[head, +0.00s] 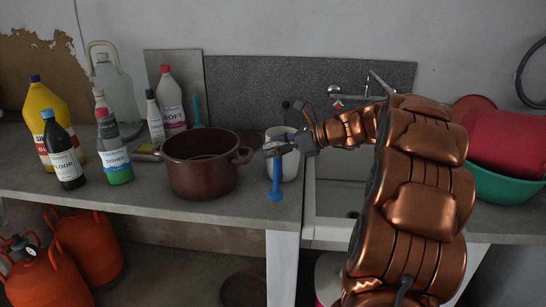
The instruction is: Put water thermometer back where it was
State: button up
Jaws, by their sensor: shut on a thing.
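My gripper (278,148) is in the middle of the head view, shut on a slim blue thing that I take to be the water thermometer (275,178). It hangs upright below the fingers, with a wider lower end. It shows in front of a white container (291,166) and the front part of the counter (232,201). I cannot tell whether its lower end touches the counter. Its upper part is hidden by the fingers.
A brown pot (198,178) stands just left of my gripper. Several bottles and a glass demijohn (115,85) stand farther left. A sink (340,166) lies to the right, then a green basin (502,187). Orange gas cylinders (88,243) are below the counter.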

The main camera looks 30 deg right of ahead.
aim_at(276, 173)
jog(key=shift+w+d, duration=0.1)
jog(key=shift+w, duration=0.2)
jog(key=shift+f, duration=1.8)
jog(key=o, duration=1.8)
jog(key=shift+f, duration=0.1)
jog(key=shift+c, duration=0.2)
